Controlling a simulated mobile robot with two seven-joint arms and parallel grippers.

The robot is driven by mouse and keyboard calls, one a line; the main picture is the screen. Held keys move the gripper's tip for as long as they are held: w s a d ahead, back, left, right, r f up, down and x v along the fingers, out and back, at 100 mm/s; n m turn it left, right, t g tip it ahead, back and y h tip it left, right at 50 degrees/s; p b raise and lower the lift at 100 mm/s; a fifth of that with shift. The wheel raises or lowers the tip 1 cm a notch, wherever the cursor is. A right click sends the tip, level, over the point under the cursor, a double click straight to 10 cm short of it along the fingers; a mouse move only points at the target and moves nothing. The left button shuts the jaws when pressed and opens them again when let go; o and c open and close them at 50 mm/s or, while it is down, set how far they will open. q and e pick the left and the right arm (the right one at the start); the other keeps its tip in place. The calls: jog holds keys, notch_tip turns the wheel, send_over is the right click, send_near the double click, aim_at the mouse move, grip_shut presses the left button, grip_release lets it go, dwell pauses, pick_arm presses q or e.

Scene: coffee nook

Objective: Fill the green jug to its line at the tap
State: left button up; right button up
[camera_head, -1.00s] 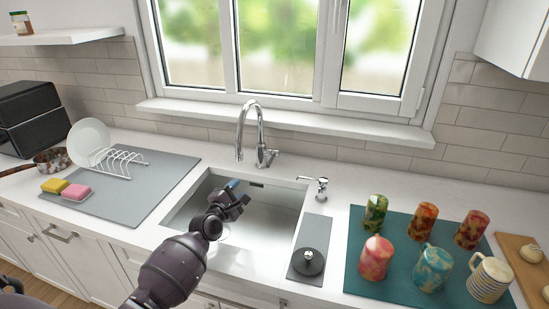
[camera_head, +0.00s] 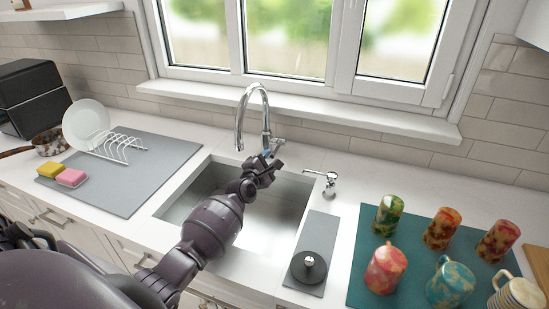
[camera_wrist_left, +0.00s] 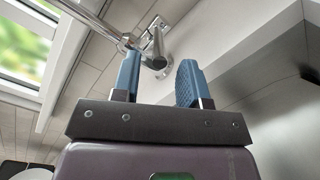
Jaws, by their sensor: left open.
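The chrome tap (camera_head: 241,112) stands behind the sink (camera_head: 291,213), its spout curving over the basin. Its lever (camera_head: 279,142) is on the right of its base. My left gripper (camera_head: 268,157) is over the sink's back part, near the tap base. In the left wrist view its blue fingers (camera_wrist_left: 157,80) are apart with nothing held, and the tap's lever (camera_wrist_left: 156,43) shows just beyond the gap. I cannot make out a green jug; part of the basin is hidden behind my arm. My right gripper is not in view.
A teal mat (camera_head: 352,291) on the right holds several mottled cups, one of them green and orange (camera_head: 388,214). A soap dispenser (camera_head: 329,185) and a grey strip with a black round thing (camera_head: 309,267) are right of the sink. A dish rack (camera_head: 118,146) stands left.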

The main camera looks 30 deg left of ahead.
aim_at(274, 152)
pick_arm(q)
jog(key=shift+w+a+b, duration=0.15)
jog(key=shift+w+b, duration=0.35)
jog(key=shift+w, duration=0.55)
jog(key=shift+w+a+b, duration=0.1)
jog(key=shift+w+b, duration=0.35)
jog(key=shift+w, duration=0.6)
grip_shut()
